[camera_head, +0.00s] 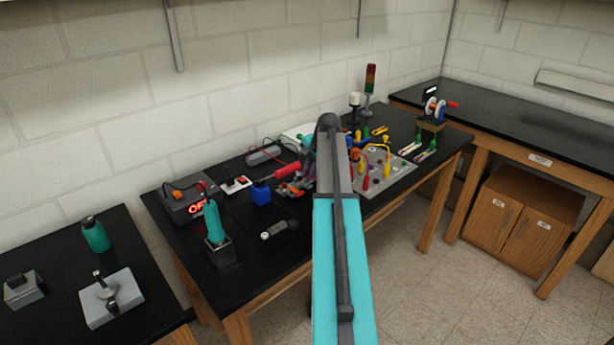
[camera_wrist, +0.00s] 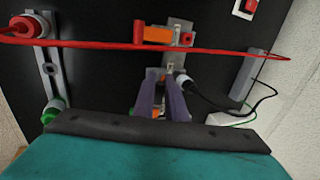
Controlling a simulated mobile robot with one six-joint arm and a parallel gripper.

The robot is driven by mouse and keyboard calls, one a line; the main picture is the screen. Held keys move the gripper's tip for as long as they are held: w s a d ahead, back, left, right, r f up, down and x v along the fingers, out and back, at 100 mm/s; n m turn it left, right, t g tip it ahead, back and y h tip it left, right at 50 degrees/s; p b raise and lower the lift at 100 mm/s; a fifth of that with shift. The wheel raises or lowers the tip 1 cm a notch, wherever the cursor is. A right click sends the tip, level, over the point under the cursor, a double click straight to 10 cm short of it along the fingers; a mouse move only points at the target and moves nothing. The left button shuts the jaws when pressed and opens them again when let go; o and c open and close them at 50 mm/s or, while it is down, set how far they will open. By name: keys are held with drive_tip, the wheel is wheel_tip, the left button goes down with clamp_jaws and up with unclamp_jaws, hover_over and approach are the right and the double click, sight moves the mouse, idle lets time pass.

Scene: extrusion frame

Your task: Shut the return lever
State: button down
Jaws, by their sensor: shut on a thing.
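My gripper (camera_wrist: 168,78) shows two purple fingers in the wrist view. Their tips are closed on a small grey metal part (camera_wrist: 170,64) on a grey bracket. An orange bar with a red end (camera_wrist: 155,34) lies across this bracket, just beyond the fingertips, and looks like the return lever. I cannot tell whether the gripped part belongs to it. In the head view my own arm hides most of the gripper and the lever.
A red cable crosses close to the fingers in the wrist view. A black cable and a grey bar (camera_wrist: 247,75) are at the right. In the head view, a red-handled tool (camera_head: 287,170), blue block (camera_head: 261,194) and grey plug panel (camera_head: 392,177) crowd the black bench.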

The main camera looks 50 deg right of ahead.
drive_tip(key=shift+s+d+f+b, duration=0.1)
drive_tip(key=shift+s+f+b, duration=0.2)
drive_tip(key=shift+s+b, duration=0.05)
drive_tip(key=t+b, duration=0.1)
drive_tip(key=s+f+t+b, duration=0.1)
drive_tip(key=b, duration=0.1)
drive_tip(key=shift+t, duration=0.3)
drive_tip(key=t+b, duration=0.1)
drive_tip(key=b, duration=0.1)
drive_tip(key=f+t+b, duration=0.1)
drive_tip(key=t+b, duration=0.1)
drive_tip(key=b, duration=0.1)
drive_tip(key=shift+s+f, duration=0.1)
drive_tip(key=shift+s, duration=0.25)
drive_tip(key=shift+f+t+b, duration=0.1)
drive_tip(key=shift+t+b, duration=0.3)
drive_tip(key=shift+b, duration=0.55)
drive_tip(key=shift+t, duration=0.3)
drive_tip(key=c, duration=1.8)
unclamp_jaws()
drive_tip(key=shift+o, duration=0.3)
drive_tip(key=shift+w+r, duration=0.1)
drive_tip(key=shift+r, duration=0.1)
